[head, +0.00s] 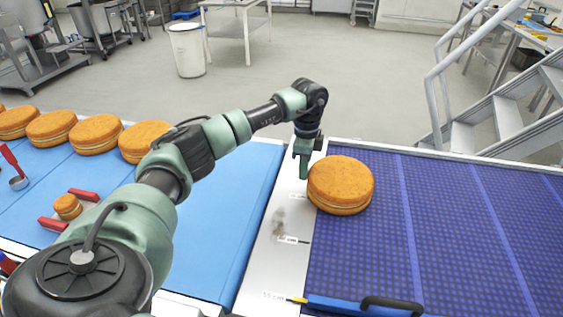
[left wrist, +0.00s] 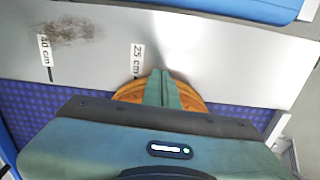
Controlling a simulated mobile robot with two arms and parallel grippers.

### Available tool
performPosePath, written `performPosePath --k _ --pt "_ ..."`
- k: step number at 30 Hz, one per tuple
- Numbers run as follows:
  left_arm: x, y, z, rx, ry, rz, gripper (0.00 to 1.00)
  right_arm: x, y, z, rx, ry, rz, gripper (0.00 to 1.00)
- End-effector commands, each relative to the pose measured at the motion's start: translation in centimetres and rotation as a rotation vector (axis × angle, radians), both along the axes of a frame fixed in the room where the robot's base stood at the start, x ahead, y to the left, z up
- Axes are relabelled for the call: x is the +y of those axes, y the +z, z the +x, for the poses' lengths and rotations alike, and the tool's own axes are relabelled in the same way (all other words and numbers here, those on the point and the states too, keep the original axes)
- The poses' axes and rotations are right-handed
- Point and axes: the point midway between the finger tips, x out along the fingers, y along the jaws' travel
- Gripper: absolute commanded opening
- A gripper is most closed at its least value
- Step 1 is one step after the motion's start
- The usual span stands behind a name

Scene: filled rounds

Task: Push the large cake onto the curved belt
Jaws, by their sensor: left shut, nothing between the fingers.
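The large cake (head: 341,184), a round orange-brown sandwich cake, lies flat on the dark blue curved belt (head: 450,240), its left edge at the seam with the metal strip (head: 262,262). My left gripper (head: 303,172) is shut and empty, pointing down at the cake's left side, very close to it or touching. In the left wrist view the shut fingers (left wrist: 161,88) cover the middle of the cake (left wrist: 189,97). The curved belt also shows there (left wrist: 45,115). My right gripper is not in view.
Several similar cakes (head: 95,134) stand along the far side of the light blue belt (head: 215,235). A small cake (head: 67,206) sits between red bars (head: 82,194). The curved belt's right side is clear.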

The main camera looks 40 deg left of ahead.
Motion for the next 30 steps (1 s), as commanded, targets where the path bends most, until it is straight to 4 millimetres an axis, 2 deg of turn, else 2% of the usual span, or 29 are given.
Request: performPosePath --k 1,6,11,24,28,30 --pt "-1.8 0.3 0.9 -0.002 -0.007 -0.004 0.0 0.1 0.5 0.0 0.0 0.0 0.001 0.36" --pt "-5.9 0.1 2.9 -0.004 -0.005 -0.005 0.0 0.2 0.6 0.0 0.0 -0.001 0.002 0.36" --pt "-7.9 0.1 3.9 -0.004 -0.003 -0.003 0.0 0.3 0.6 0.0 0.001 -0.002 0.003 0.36" --pt "-8.1 0.0 4.0 -0.002 -0.001 -0.001 0.0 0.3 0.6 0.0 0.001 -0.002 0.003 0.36" --pt "-7.0 0.1 3.9 -0.001 0.002 0.0 0.0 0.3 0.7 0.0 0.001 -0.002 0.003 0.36" --pt "-5.7 0.1 3.7 -0.001 0.002 0.0 0.0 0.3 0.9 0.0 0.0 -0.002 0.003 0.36"
